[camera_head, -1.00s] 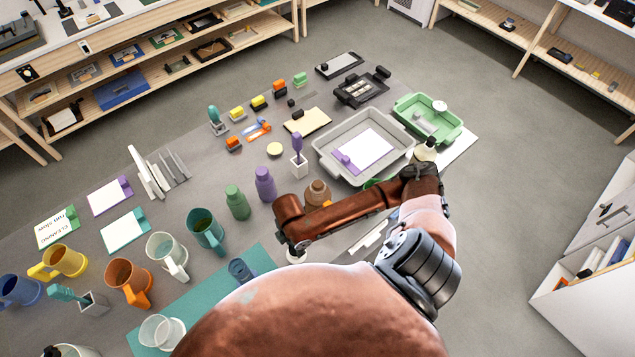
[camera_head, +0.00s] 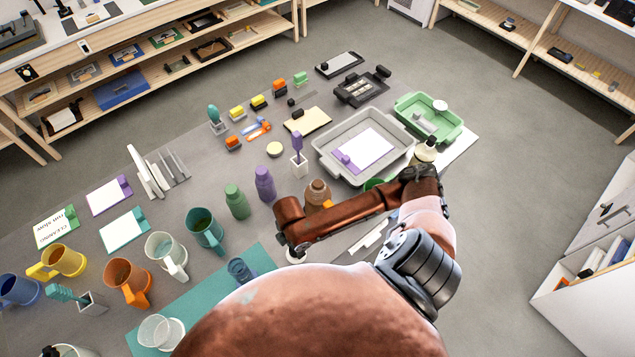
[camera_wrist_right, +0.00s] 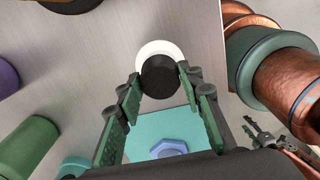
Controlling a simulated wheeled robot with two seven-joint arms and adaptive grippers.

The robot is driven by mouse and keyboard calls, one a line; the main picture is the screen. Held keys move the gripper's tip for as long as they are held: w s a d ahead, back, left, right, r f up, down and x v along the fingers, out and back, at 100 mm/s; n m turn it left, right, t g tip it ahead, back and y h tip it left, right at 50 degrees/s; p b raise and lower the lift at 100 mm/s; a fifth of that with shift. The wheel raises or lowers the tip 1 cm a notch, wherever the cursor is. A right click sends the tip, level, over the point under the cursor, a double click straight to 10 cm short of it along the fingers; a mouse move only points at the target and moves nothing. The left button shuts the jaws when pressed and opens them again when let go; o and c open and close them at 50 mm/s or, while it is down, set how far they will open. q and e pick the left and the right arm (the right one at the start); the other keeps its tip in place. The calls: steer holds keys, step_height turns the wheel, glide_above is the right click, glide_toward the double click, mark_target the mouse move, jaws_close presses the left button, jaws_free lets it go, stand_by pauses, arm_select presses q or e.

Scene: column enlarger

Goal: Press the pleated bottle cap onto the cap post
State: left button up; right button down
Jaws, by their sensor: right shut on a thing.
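My right gripper (camera_wrist_right: 159,73) has its green-padded fingers closed around a round black piece (camera_wrist_right: 159,78), seen from above in the right wrist view. This is likely the bottle cap; its pleats cannot be made out. A white round base (camera_wrist_right: 153,47) shows as a ring just beyond the black piece. Whether the two touch cannot be told. The cap post itself cannot be made out. A dark clawed part (camera_wrist_right: 262,135), probably my left gripper, shows at right in the wrist view.
A brown bottle (camera_head: 318,192), a purple bottle (camera_head: 265,184) and a green bottle (camera_head: 237,202) stand just beyond my forearm. A grey tray (camera_head: 326,150) stands farther back.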

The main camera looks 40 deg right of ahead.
steer(key=c, duration=1.2)
jaws_free()
steer(key=shift+c, duration=0.2)
steer(key=shift+r, duration=0.1)
steer(key=shift+r+p, duration=2.6)
steer(key=shift+p, duration=0.55)
steer(key=shift+r+p, duration=0.6)
steer(key=shift+r, duration=0.7)
